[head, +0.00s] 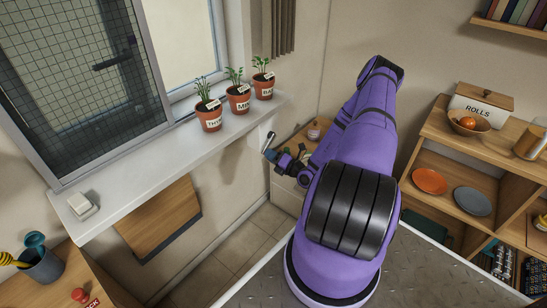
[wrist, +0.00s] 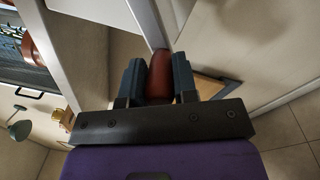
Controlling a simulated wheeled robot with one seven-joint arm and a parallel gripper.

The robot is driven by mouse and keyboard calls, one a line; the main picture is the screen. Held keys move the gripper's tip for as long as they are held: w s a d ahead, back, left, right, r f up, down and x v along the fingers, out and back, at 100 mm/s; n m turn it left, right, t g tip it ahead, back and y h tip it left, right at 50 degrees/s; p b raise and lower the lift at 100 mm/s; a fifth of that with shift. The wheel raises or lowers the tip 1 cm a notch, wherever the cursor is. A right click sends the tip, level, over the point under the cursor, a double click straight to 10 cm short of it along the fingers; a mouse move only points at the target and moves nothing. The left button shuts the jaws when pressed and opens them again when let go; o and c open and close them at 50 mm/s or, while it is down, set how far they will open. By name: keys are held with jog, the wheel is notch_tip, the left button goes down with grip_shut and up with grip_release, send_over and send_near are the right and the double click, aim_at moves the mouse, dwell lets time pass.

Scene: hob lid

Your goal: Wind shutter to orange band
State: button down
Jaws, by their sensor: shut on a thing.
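My gripper (wrist: 159,76) is shut on a reddish-brown knob (wrist: 160,72), with one dark finger on each side. The knob sits at the end of a pale crank arm (wrist: 151,24). In the head view my gripper (head: 271,155) is small, by the wall below the window sill, and the pale crank arm (head: 267,140) shows just above it. The knob is hidden there. The window (head: 85,75) has a dark gridded panel at the left. I cannot make out an orange band or identify the shutter.
Three herb pots, one of them the thyme pot (head: 208,116), stand on the sill (head: 150,151) above my gripper. A fold-down wooden panel (head: 158,217) hangs on the wall to the left. A wooden shelf unit (head: 460,150) stands right of my arm.

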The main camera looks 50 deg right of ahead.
jog(key=shift+a+r+m+h, duration=0.1)
jog(key=shift+a+r+m, duration=0.1)
jog(key=shift+r+m, duration=0.4)
jog(key=shift+a+r+m+h, duration=0.1)
jog(key=shift+a+r+m, duration=0.1)
jog(key=shift+m, duration=0.75)
jog(key=shift+a+r+m+h, duration=0.1)
jog(key=shift+a+r+m, duration=0.1)
jog(key=shift+r+m, duration=0.4)
jog(key=shift+f+m, duration=0.15)
jog(key=shift+m, duration=0.1)
jog(key=c, duration=0.9)
grip_release()
jog(key=shift+s, duration=0.1)
jog(key=s+d, duration=0.1)
jog(key=s, duration=0.9)
jog(key=shift+s+f, duration=0.3)
jog(key=shift+s, duration=0.05)
